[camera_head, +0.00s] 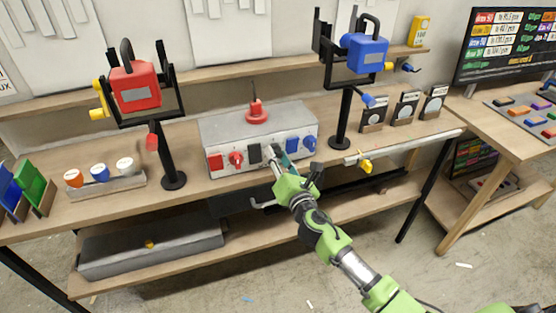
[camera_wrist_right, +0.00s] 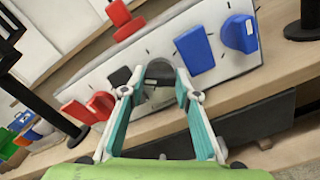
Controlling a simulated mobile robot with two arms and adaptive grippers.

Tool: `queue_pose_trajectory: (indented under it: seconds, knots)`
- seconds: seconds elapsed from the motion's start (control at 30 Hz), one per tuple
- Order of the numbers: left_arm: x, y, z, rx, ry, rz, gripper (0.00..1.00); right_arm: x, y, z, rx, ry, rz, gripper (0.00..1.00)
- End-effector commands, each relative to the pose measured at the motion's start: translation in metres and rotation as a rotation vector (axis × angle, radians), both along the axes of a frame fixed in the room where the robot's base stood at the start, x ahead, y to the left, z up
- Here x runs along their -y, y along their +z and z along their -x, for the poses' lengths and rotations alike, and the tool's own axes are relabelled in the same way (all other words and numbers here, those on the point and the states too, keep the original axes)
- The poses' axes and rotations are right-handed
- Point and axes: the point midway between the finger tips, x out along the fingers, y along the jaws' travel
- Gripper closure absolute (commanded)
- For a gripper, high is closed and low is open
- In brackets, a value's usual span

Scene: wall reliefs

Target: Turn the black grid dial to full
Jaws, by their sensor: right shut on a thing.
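The grey control box (camera_head: 225,130) stands on the workbench, with a row of red, black and blue squares and dials on its sloped front. The black dial (camera_wrist_right: 158,70) sits between the black square (camera_wrist_right: 121,76) and the blue square (camera_wrist_right: 194,50). My right gripper (camera_head: 273,156) reaches the front of the box. In the wrist view its fingertips (camera_wrist_right: 159,88) are on either side of the black dial, shut on it. In the head view the gripper mostly hides this dial, and its exact setting cannot be read. My left gripper is not in view.
A red dial (camera_head: 236,159) and a blue dial (camera_head: 309,143) flank the black one. A red mushroom-shaped piece (camera_head: 257,114) is on top of the box. Red (camera_head: 135,87) and blue (camera_head: 363,53) cranked units stand on black posts either side. A white rail (camera_head: 403,147) lies right.

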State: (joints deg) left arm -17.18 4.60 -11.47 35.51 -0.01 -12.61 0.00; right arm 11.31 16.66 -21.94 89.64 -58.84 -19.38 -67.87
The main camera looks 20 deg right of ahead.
Motion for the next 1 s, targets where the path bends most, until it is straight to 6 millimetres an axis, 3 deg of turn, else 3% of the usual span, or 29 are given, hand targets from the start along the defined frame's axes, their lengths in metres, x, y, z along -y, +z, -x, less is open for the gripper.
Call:
queue_pose_trajectory:
  seconds: [1.0]
  knots:
    - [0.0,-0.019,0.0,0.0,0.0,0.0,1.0,0.0,-0.001,0.0,-0.034,-0.001,-0.968,0.93]
